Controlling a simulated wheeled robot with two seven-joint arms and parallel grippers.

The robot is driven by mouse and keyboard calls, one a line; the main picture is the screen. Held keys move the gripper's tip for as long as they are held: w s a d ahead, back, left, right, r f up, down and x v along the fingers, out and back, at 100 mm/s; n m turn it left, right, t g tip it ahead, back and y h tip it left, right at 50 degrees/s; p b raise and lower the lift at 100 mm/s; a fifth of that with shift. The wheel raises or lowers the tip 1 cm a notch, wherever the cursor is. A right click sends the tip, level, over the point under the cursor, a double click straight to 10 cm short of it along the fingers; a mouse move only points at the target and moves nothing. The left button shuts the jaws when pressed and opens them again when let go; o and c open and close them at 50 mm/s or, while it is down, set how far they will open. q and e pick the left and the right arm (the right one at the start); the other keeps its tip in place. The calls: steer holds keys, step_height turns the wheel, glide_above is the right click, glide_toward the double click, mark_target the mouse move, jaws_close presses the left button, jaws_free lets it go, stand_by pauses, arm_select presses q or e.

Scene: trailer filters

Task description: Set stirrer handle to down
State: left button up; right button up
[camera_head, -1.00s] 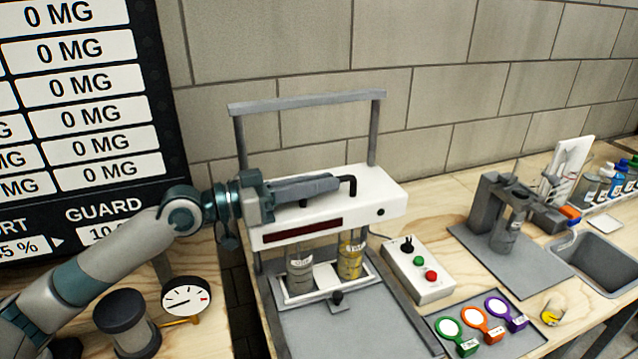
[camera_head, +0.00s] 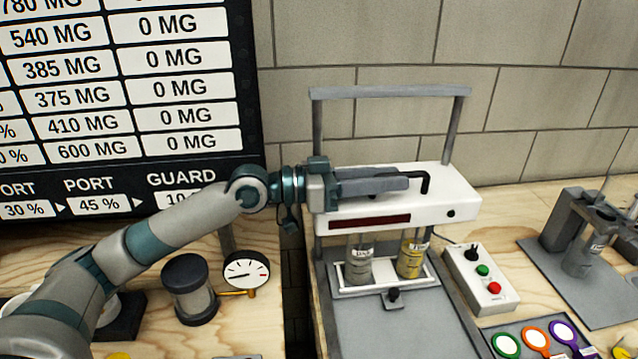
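The stirrer has a white head (camera_head: 445,205) with a dark red display strip and a black bent handle (camera_head: 427,182) on its top. A grey bar frame (camera_head: 390,91) stands upright behind the head. Two labelled beakers, one grey (camera_head: 359,265) and one yellow (camera_head: 411,260), stand in a white holder under the head. My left gripper (camera_head: 404,180) lies level over the head's top, its fingers pointing right, close to the black handle. I cannot tell whether they touch it or how far apart they are. My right gripper is out of view.
A control box (camera_head: 478,279) with a black knob and green and red buttons stands right of the stirrer. A dial gauge (camera_head: 246,271) and a dark-capped jar (camera_head: 188,289) stand left, near my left arm. A grey stand (camera_head: 575,225) is at the far right.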

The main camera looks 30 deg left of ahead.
mark_target(354, 198)
arm_select(q)
steer(key=shift+s+a+f, duration=0.15)
steer(key=shift+s+a, duration=0.1)
steer(key=shift+a, duration=0.15)
steer(key=b+v, duration=0.2)
steer(key=v, duration=0.2)
steer(key=shift+s+a, duration=0.2)
steer(key=b+v, duration=0.3)
steer(key=v, duration=0.2)
steer(key=shift+s+a+b, duration=0.2)
steer(key=shift+a+b, duration=0.1)
steer(key=shift+b, duration=0.05)
steer(key=shift+b+v, duration=1.35)
steer(key=shift+v, duration=1.25)
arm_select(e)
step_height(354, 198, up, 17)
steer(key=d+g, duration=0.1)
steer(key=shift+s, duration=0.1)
